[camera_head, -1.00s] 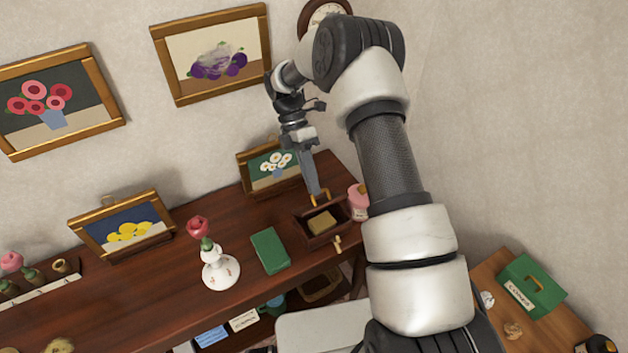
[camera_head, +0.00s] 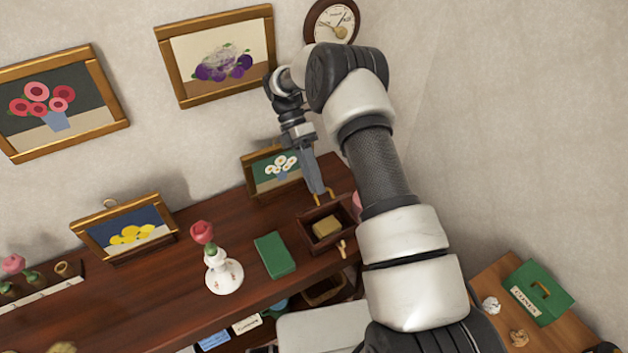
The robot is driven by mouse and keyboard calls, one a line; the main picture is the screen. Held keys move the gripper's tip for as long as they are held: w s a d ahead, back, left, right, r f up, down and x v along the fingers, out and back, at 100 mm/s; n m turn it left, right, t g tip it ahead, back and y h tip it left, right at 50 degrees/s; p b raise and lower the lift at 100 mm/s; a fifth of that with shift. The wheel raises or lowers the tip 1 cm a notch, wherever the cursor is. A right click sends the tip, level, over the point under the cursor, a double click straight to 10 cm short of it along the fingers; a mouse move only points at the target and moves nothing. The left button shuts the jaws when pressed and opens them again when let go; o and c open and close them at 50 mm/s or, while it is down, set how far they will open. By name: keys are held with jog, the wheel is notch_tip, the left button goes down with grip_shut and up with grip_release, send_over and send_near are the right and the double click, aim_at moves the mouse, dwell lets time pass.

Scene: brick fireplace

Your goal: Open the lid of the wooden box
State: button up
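The small dark wooden box (camera_head: 326,245) stands on the brown shelf top, partly below my gripper. Its inside shows from above, with a tan block (camera_head: 326,227) in it. A separate lid cannot be made out clearly. My gripper (camera_head: 320,193) points down at the back edge of the box, close to a gold-coloured piece there. Whether it touches that piece cannot be told. Its fingers are seen edge-on and small, so their opening is unclear. A small gold piece (camera_head: 343,249) shows at the front right of the box.
A green book (camera_head: 274,255) and a white vase with a red rose (camera_head: 222,274) stand left of the box. A framed daisy picture (camera_head: 277,170) leans behind. A pink object (camera_head: 357,202) is close on the right, mostly hidden by my arm.

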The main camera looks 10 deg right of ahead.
notch_tip(320, 180, up, 10)
jog(key=shift+b, duration=0.35)
dwell(0.4)
